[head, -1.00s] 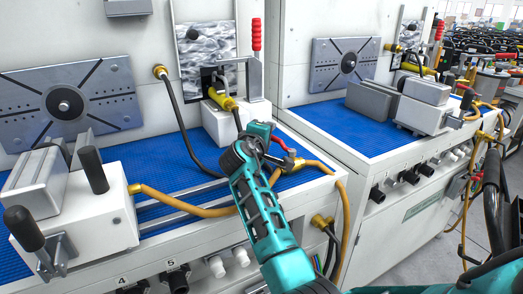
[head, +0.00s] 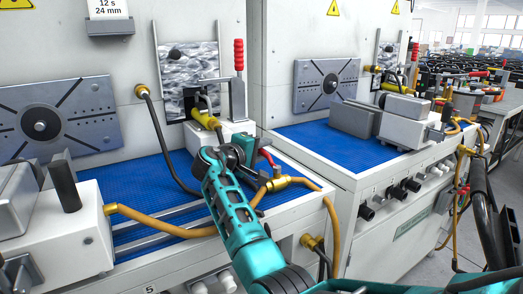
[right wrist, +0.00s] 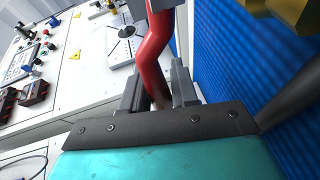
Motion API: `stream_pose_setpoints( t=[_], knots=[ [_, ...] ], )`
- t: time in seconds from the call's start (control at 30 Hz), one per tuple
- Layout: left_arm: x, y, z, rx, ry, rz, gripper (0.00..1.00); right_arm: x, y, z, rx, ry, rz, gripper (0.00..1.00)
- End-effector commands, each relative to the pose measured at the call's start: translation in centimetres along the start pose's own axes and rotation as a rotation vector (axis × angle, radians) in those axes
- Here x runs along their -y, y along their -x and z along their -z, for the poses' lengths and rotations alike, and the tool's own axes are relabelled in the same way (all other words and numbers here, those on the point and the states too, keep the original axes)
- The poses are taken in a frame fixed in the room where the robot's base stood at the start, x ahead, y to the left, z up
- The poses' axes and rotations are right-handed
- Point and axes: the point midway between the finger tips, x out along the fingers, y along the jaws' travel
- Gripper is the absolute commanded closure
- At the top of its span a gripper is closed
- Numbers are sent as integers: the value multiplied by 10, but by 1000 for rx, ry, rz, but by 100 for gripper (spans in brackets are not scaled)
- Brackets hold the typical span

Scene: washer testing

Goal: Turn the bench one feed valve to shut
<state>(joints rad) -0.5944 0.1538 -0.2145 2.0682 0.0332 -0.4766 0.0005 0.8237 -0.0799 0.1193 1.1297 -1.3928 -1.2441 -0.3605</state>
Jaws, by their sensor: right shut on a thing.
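The bench one feed valve is a brass fitting (head: 283,182) with a red lever (head: 265,157), at the front right of the near bench's blue mat. A yellow hose runs from the fitting. My right gripper (head: 250,150) is at the lever, partly hidden by its own arm. In the right wrist view, the red lever (right wrist: 155,50) stands between the two grey fingers (right wrist: 158,98), which are shut on it. The valve's lower part is hidden from the wrist camera. My left gripper is not in view.
A clamp with an upright red handle (head: 239,57) stands behind the valve. A white fixture with a black knob (head: 65,185) is at left. A second bench (head: 340,150) stands to the right. Yellow hose (head: 165,222) crosses the blue mat and hangs over the front edge.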

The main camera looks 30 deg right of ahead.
Motion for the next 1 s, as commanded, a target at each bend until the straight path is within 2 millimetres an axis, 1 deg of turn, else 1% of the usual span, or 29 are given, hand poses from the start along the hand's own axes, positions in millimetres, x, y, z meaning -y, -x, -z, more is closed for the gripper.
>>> stream_pose_setpoints(
  t=[0.13, 0.17, 0.37, 0.6, 0.67, 0.73, 0.87, 1.0],
  knots=[
    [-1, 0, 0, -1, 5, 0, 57, -1, -2, -2, 8, -1, -1, 100],
    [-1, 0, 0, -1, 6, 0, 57, -1, -2, -2, 8, -1, -1, 70],
    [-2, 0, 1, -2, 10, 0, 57, -1, -2, -2, 5, 0, -1, 50],
    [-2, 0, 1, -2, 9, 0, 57, 0, 0, -1, 2, 0, -1, 50],
    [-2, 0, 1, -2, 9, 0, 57, 0, 3, -1, 1, 0, 0, 50],
    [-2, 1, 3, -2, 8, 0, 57, -1, 10, 0, 1, 0, -1, 50],
    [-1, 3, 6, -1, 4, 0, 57, -1, 33, 0, 0, -1, 0, 50],
    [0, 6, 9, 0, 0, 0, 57, -1, 66, 0, -1, 0, 1, 50]
  ],
)
